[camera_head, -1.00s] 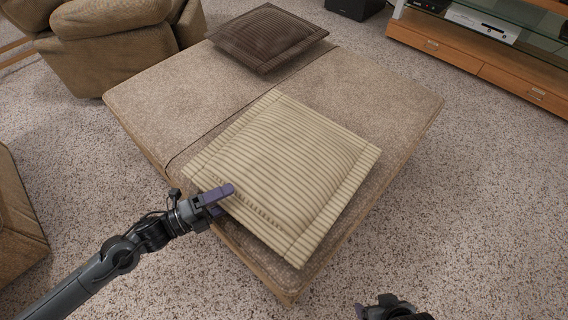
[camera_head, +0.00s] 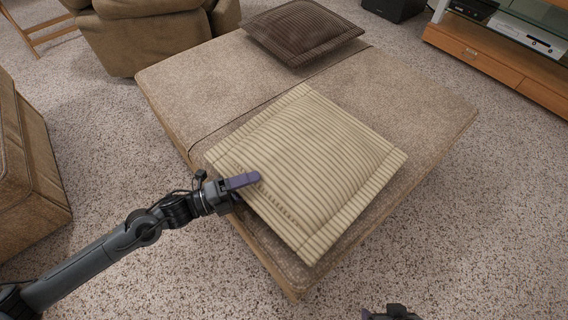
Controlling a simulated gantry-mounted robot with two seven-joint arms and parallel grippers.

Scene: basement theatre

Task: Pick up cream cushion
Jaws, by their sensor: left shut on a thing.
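The cream cushion (camera_head: 312,165), square with ribbed stripes and a flat border, is at the near part of the beige ottoman (camera_head: 205,85). My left gripper (camera_head: 246,181) comes in from the left and is shut on the cushion's near-left edge. One purple finger shows on top of the cushion; the other finger is hidden beneath it. I cannot tell whether the cushion is lifted off the ottoman. My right gripper (camera_head: 392,313) shows only in part at the bottom edge, away from the cushion, and its jaws cannot be made out.
A dark brown cushion (camera_head: 303,32) lies at the ottoman's far end. A brown armchair (camera_head: 150,38) stands behind, and another brown seat (camera_head: 30,165) is at the left. A wooden media stand (camera_head: 490,65) is at the upper right. Carpet around the ottoman is clear.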

